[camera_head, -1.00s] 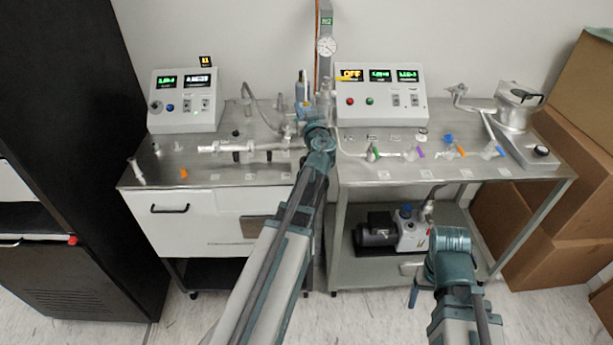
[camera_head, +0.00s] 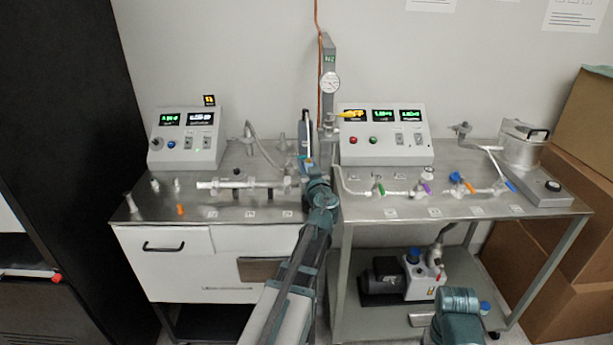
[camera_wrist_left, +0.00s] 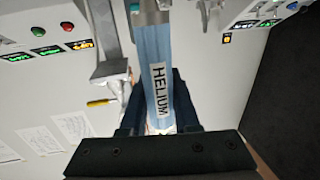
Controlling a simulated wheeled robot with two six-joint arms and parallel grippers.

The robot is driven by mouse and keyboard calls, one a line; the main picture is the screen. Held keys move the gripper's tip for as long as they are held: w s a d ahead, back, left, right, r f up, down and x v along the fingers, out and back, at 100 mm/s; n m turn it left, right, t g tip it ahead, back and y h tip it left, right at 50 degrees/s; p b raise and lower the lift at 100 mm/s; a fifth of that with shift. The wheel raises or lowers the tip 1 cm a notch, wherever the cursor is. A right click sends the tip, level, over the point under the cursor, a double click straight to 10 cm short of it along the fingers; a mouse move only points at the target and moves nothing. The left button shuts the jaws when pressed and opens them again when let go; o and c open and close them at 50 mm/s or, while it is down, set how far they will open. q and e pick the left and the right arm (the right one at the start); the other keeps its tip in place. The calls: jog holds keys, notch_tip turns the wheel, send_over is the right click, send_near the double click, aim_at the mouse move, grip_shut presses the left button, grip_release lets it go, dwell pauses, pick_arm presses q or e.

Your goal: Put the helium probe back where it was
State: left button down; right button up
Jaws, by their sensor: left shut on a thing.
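The helium probe (camera_wrist_left: 158,75) is a blue tube with a white HELIUM label, seen close up in the left wrist view. My left gripper (camera_wrist_left: 160,118) is shut on it, with the dark fingers on both sides of the tube. In the head view my left gripper (camera_head: 308,168) is at the right end of the left bench, in front of the grey N2 post. The probe looks small and roughly upright there, partly hidden by the gripper. Its lower end and any holder cannot be made out. My right gripper is not visible; only my right arm shows at the bottom right.
A glass assembly (camera_head: 240,184) lies on the left bench (camera_head: 150,212). Control boxes stand left (camera_head: 187,139) and right (camera_head: 385,136). Valves (camera_head: 424,188) line the right bench.

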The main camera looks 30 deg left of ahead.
pick_arm(q)
jog(key=shift+f+b, duration=0.7)
jog(key=shift+f, duration=0.5)
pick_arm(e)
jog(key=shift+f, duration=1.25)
pick_arm(q)
jog(key=shift+f+b, duration=0.45)
jog(key=shift+b, duration=0.05)
jog(key=c, duration=0.6)
grip_release()
jog(key=shift+c, duration=0.2)
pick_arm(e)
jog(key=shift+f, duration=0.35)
pick_arm(q)
jog(key=shift+r, duration=0.1)
jog(key=p+v, duration=0.1)
jog(key=v, duration=1.1)
jog(key=shift+r, duration=0.4)
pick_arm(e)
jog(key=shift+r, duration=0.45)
